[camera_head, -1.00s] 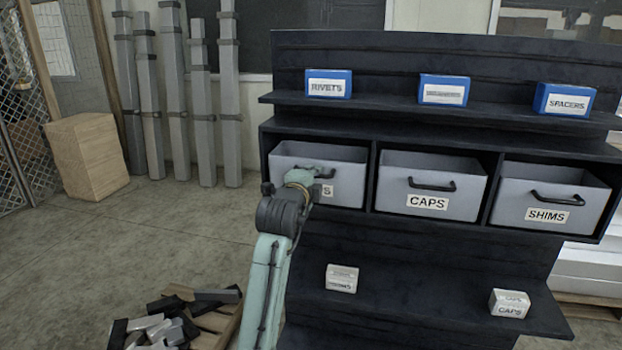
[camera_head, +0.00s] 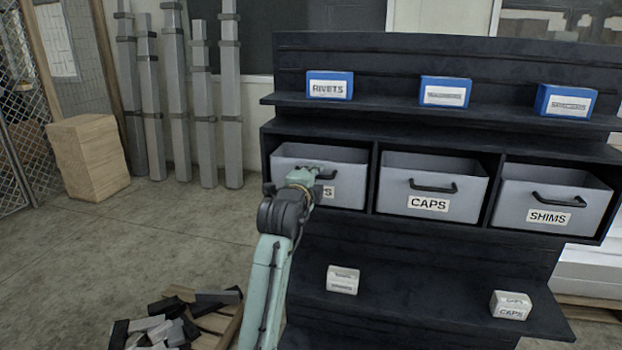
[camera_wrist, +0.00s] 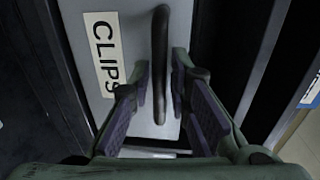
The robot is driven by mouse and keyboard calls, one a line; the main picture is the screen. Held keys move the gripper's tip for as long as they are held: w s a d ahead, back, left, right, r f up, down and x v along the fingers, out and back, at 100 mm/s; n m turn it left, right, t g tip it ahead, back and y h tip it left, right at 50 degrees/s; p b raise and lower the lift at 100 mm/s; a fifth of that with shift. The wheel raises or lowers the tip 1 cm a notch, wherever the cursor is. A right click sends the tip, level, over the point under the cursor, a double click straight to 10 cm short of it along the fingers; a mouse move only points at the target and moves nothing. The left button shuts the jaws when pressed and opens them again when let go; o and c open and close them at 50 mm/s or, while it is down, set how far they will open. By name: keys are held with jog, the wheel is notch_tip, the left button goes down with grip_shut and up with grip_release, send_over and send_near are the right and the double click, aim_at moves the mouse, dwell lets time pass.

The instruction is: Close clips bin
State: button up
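The clips bin (camera_head: 345,178) is the left of three grey bins in the dark shelf's middle row. Its front and black handle are partly hidden by my arm in the head view. In the wrist view its front (camera_wrist: 135,80) carries a label reading CLIPS, and the black handle (camera_wrist: 160,60) runs between my fingers. My gripper (camera_wrist: 160,88) is open, with one finger on each side of the handle and a visible gap to them. In the head view my gripper (camera_head: 312,177) is at the bin's front. The bin's inside shows from above.
The caps bin (camera_head: 396,190) and the shims bin (camera_head: 508,190) are to the right in the same row. Blue boxes, including rivets (camera_head: 330,86), stand on the upper shelf. Small white boxes (camera_head: 342,280) stand on the lower shelf. Scrap pieces (camera_head: 170,325) lie at the lower left.

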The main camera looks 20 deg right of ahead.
jog(key=v, duration=1.2)
